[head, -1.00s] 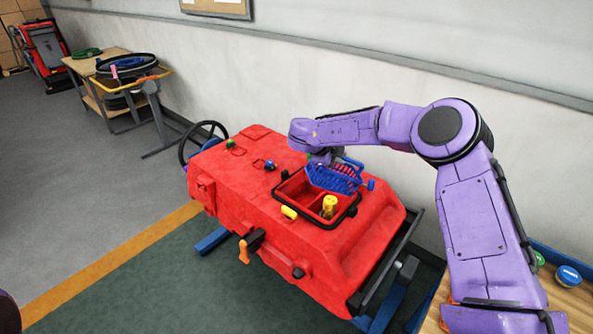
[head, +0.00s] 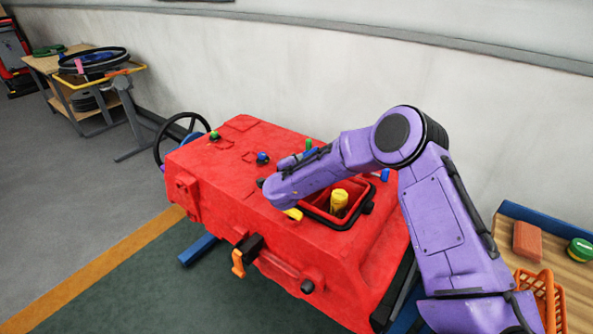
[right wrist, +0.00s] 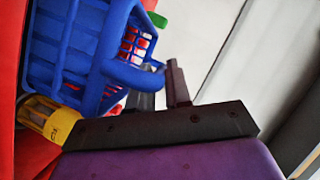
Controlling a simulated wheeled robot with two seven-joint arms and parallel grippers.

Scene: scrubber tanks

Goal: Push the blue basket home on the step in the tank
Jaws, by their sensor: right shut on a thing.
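The red tank (head: 235,170) stands mid-view in the head view, with an open, black-rimmed well (head: 362,212) in its top. A yellow cylinder (head: 339,198) stands in the well and also shows in the right wrist view (right wrist: 60,122). The blue basket (right wrist: 85,50) fills the upper left of the right wrist view, tilted in that picture. My right gripper (right wrist: 160,92) is shut on the basket at its edge. Whether the basket touches the step cannot be seen. My left gripper is out of view.
A yellow piece (head: 293,214), a blue knob (head: 262,158) and an orange handle (head: 238,263) are on the tank. A wooden bench at right holds an orange basket (head: 543,297), a brick-like block (head: 527,241) and a green-topped tin (head: 580,250). A wall stands behind.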

